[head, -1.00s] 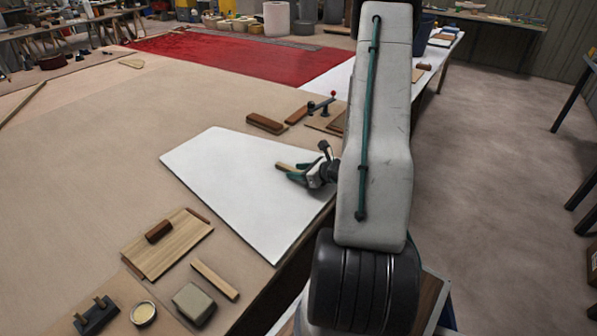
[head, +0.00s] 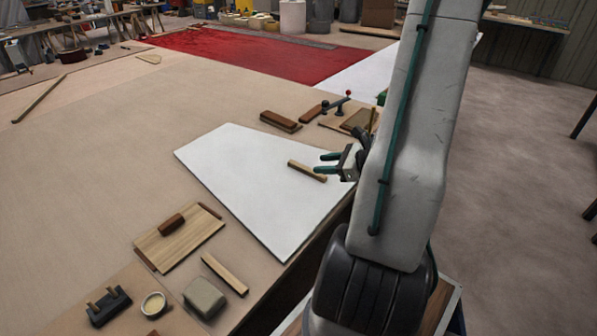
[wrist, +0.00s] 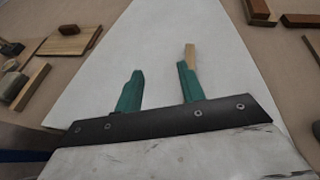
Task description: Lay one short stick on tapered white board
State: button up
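The tapered white board (head: 255,185) lies flat on the large table. One short stick (head: 307,171) lies on the board near its right side. My gripper (head: 322,163) is open and empty just to the right of that stick, its green fingers apart. In the wrist view my gripper (wrist: 160,78) shows over the board (wrist: 155,45), and the stick (wrist: 190,54) shows partly behind the right finger. Another short stick (head: 225,275) lies on the table in front of the board, beside a wooden panel.
The wooden panel (head: 180,243) with a brown block, a grey block (head: 204,299), a small tub (head: 154,305) and a black pegged fixture (head: 108,306) stand at the front left. Brown blocks (head: 281,121) lie behind the board. The middle-left of the table is clear.

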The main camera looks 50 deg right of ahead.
jog(key=w+a+r+n+g+y, duration=0.1)
jog(key=a+r+n+g+y, duration=0.15)
jog(key=a+r+n, duration=0.45)
jog(key=a+r+n+g+y, duration=0.15)
jog(key=a+n+g, duration=0.25)
jog(key=a, duration=0.5)
jog(key=w+a+r+n+g+y, duration=0.1)
jog(key=a+r+n+g, duration=0.2)
jog(key=a+r+n, duration=0.4)
jog(key=s+a+r+n+g+h, duration=0.1)
jog(key=s+a+r+n+h, duration=0.2)
jog(key=s+n, duration=0.3)
jog(key=s+a+r+n+g+h, duration=0.1)
jog(key=s+a+r+n+h, duration=0.2)
jog(key=s+a+n+h, duration=0.2)
jog(key=s+n, duration=0.2)
jog(key=shift+s+a+n, duration=0.15)
jog(key=shift+s+n, duration=0.1)
jog(key=shift+n, duration=0.05)
